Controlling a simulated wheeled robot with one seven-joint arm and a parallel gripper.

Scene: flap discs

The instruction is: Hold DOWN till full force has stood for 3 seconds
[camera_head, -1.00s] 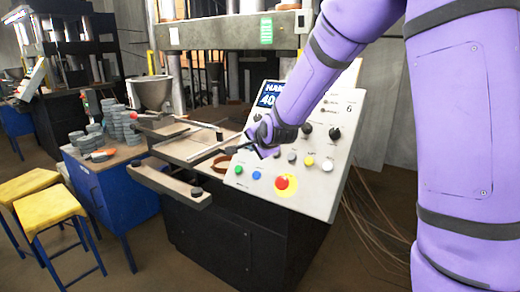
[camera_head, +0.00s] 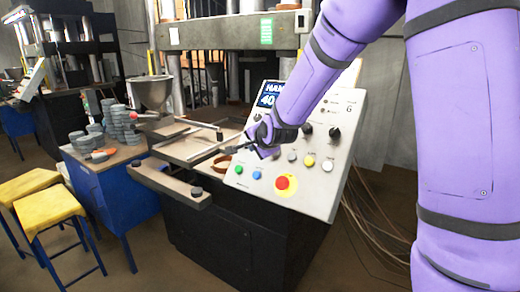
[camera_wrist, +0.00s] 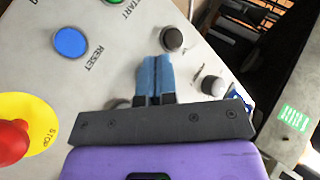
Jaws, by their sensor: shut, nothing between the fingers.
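The slanted control panel (camera_head: 315,205) stands in the middle of the head view. My gripper (camera_head: 230,150) is over its upper left edge, partly hidden by my wrist. In the wrist view my gripper (camera_wrist: 154,62) has its blue fingers shut together with nothing between them. A dark round button (camera_wrist: 172,38) lies just beyond the fingertips, and a second dark button (camera_wrist: 213,87) lies to their right. No DOWN label is readable, and I cannot tell whether the fingertips touch a button. The blue display (camera_head: 267,98) shows "40", with the rest hidden behind my arm.
A red stop button (camera_head: 283,183) on a yellow disc sits low on the panel. Beside it are a blue RESET button (camera_head: 256,174) and a green START button (camera_head: 238,169). The press table (camera_head: 195,147) is left of the panel. Yellow stools (camera_head: 48,209) stand at far left.

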